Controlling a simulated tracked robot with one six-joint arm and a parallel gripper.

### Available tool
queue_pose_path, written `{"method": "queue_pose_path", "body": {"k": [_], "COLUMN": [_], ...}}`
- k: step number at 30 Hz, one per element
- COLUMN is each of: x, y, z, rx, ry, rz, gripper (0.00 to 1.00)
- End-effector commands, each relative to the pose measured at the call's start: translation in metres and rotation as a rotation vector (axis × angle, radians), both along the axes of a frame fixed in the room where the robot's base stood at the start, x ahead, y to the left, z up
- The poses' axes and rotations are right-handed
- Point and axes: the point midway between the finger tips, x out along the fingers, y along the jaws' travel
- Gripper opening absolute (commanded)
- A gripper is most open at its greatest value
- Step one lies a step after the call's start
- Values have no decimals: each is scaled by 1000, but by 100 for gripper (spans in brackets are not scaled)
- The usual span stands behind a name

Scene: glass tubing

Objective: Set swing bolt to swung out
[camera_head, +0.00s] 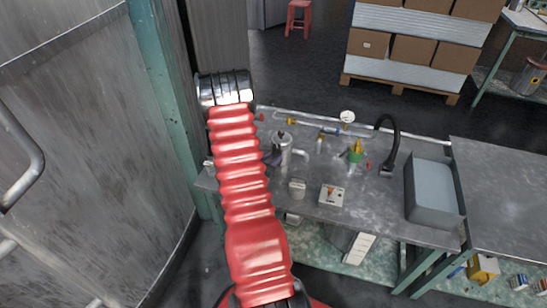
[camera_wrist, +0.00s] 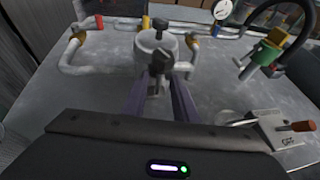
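A pale metal vessel (camera_wrist: 153,42) with a round lid and a dark knob on top stands ahead in the wrist view. A dark-headed swing bolt (camera_wrist: 160,62) is at its near side, its pale shank partly visible below the head. The vessel also shows in the head view (camera_head: 286,148), beside my red arm. My gripper (camera_wrist: 160,82) has its two purple fingers apart, one on each side of the bolt. I cannot tell whether either finger touches it. In the head view only a dark bit of my gripper (camera_head: 273,157) shows; my arm hides the rest.
White pipes (camera_wrist: 75,55) run left and right of the vessel. A small box with an orange-handled lever (camera_wrist: 282,128) lies at right. A green-and-yellow fitting (camera_head: 355,152), a black hose (camera_head: 395,140) and a grey bin (camera_head: 432,187) are farther right on the bench.

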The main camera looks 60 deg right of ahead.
Motion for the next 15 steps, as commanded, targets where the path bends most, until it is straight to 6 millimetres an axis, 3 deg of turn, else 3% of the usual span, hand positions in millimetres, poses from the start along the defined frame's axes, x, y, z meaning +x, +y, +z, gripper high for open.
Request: {"method": "queue_pose_path", "body": {"k": [6,15], "x": [-1,-1], "y": [-17,-18], "z": [-7,-8], "rx": [0,0], "ry": [0,0], "rz": [-1,0], "gripper": [26,26]}}
